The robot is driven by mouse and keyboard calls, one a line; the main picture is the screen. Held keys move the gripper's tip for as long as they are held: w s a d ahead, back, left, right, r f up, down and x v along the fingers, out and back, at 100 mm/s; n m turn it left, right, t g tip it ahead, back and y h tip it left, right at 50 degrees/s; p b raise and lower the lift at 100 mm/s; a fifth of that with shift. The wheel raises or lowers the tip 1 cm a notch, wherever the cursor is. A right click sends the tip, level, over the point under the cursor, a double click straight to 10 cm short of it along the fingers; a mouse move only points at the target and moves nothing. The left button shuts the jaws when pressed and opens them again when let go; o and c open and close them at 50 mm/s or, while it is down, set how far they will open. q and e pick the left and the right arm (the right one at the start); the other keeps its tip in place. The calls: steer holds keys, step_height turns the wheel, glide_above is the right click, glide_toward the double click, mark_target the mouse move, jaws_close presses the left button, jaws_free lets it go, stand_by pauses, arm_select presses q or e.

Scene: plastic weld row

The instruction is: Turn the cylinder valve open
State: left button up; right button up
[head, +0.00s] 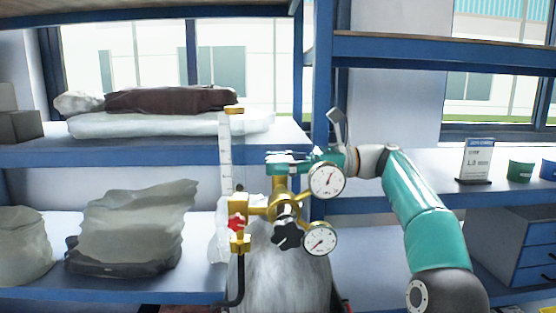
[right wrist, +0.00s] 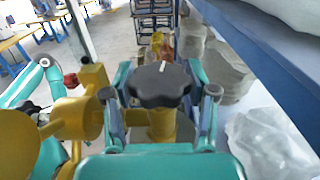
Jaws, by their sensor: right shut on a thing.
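The pale grey gas cylinder (head: 275,282) stands upright at the bottom middle of the head view. On top is a brass valve body (head: 279,187) with a regulator. The valve's black lobed handwheel (right wrist: 160,84) with a white mark shows in the right wrist view. My right gripper (head: 290,163) reaches in from the right at the valve top. In the right wrist view its two fingers (right wrist: 162,97) are on either side of the handwheel, shut on it. In the head view the gripper hides the handwheel.
Two round gauges (head: 326,180), a black regulator knob (head: 288,234), a red knob (head: 237,223) and a clear flow tube (head: 226,155) crowd around the valve. Blue shelves with bags (head: 130,228) stand behind left. A counter with a sign (head: 477,160) is at right.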

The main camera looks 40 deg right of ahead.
steer(key=shift+r+n+g+y, duration=0.1)
steer(key=shift+n+g+y, duration=0.3)
steer(key=shift+g, duration=0.1)
steer(key=o, duration=1.2)
steer(key=shift+c, duration=0.2)
steer(key=shift+m+t+h, duration=0.3)
steer(key=shift+t, duration=0.1)
